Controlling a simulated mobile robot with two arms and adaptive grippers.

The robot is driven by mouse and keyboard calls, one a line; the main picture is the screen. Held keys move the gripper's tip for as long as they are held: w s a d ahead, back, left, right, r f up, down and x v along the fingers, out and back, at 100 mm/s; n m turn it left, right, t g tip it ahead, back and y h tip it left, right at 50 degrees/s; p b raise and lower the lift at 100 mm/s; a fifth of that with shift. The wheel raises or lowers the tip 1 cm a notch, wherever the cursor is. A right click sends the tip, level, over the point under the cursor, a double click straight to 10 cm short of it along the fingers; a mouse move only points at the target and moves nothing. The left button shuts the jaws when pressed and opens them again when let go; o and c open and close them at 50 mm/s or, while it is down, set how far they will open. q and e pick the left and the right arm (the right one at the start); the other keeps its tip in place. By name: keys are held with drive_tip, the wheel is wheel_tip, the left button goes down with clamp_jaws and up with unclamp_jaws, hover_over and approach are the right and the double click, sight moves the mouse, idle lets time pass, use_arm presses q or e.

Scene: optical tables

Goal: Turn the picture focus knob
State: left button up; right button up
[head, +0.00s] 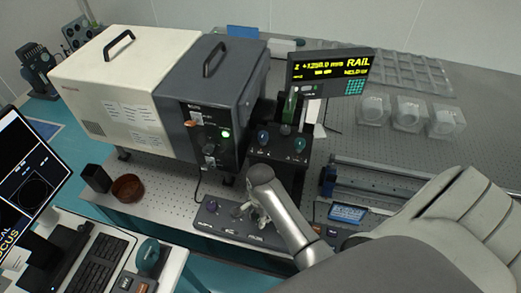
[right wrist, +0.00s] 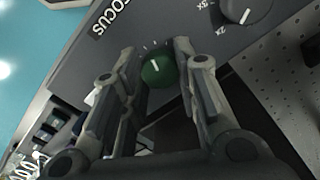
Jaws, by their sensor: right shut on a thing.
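The picture focus knob is a round green knob (right wrist: 158,71) with a white pointer line, beside the white word FOCUS on a dark control panel (right wrist: 208,32). In the right wrist view the two fingers of my right gripper (right wrist: 157,62) stand on either side of the knob and are shut on it. In the head view my right gripper (head: 247,211) reaches down to the low dark panel (head: 221,221) at the table's front, and hides the knob. My left gripper is in neither view.
A grey knob (right wrist: 243,11) with magnification marks is on the same panel; a purple knob (head: 212,206) is at its left. Behind stand a lamp housing (head: 205,85) and a RAIL display (head: 329,72). A brown bowl (head: 128,187) and a monitor (head: 28,180) are at left.

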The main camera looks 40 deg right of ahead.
drive_tip(key=shift+c, duration=0.6)
drive_tip(key=n, duration=0.3)
drive_tip(key=shift+n, duration=0.4)
drive_tip(key=n, duration=0.3)
drive_tip(key=shift+d+n, duration=0.1)
drive_tip(key=shift+n, duration=0.2)
drive_tip(key=n, duration=0.5)
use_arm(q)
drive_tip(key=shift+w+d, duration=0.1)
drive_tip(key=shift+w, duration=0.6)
use_arm(e)
drive_tip(key=shift+w+n, duration=0.1)
drive_tip(key=shift+n, duration=2.4)
drive_tip(key=o, duration=1.1)
drive_tip(key=shift+c, duration=0.2)
